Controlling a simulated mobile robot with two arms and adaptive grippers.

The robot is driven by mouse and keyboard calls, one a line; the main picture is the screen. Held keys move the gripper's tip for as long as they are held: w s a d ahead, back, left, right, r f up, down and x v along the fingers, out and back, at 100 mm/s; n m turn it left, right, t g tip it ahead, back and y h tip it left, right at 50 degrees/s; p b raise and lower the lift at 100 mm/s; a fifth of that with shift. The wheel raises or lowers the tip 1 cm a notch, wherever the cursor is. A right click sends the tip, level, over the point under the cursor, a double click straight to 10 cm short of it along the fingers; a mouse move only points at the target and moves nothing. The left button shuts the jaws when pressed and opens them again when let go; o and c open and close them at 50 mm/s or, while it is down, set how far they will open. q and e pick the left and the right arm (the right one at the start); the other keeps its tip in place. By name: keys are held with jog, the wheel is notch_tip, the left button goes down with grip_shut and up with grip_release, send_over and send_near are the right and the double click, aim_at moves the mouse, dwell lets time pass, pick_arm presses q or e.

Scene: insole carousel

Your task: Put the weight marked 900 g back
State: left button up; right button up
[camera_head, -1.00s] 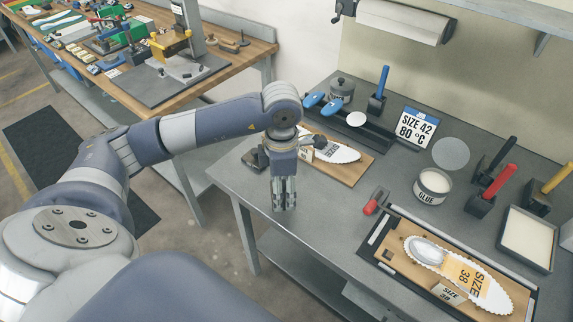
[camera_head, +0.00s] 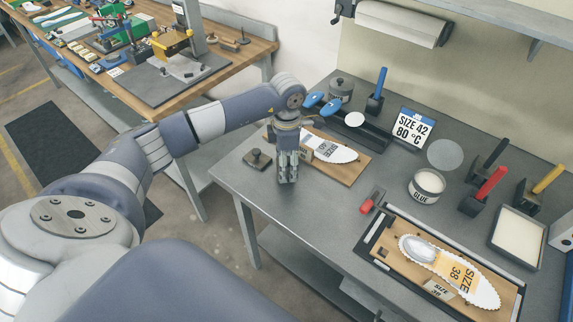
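A dark, square-based piece with a round knob (camera_head: 257,159) stands on the grey bench near its left corner. It looks like a weight, but I can read no 900 g mark on it. My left gripper (camera_head: 287,182) points down just right of it, apart from it, over the bench. Its fingers are close together with nothing visible between them; I cannot tell whether they are fully shut. Behind it a white insole (camera_head: 335,152) lies on a wooden board (camera_head: 350,174), partly hidden by the gripper. My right gripper is not in view.
A dark rack (camera_head: 375,140) and a SIZE 42 sign (camera_head: 411,128) stand behind. The front left bench top is clear. A wooden bench (camera_head: 140,110) is at upper left.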

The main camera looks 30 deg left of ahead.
pick_arm(q)
jog(key=shift+w+f, duration=0.1)
jog(key=shift+f, duration=0.7)
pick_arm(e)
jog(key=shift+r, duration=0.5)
pick_arm(q)
jog(key=shift+f, duration=0.1)
jog(key=shift+f, duration=0.15)
jog(key=o, duration=1.8)
jog(key=shift+o, duration=0.2)
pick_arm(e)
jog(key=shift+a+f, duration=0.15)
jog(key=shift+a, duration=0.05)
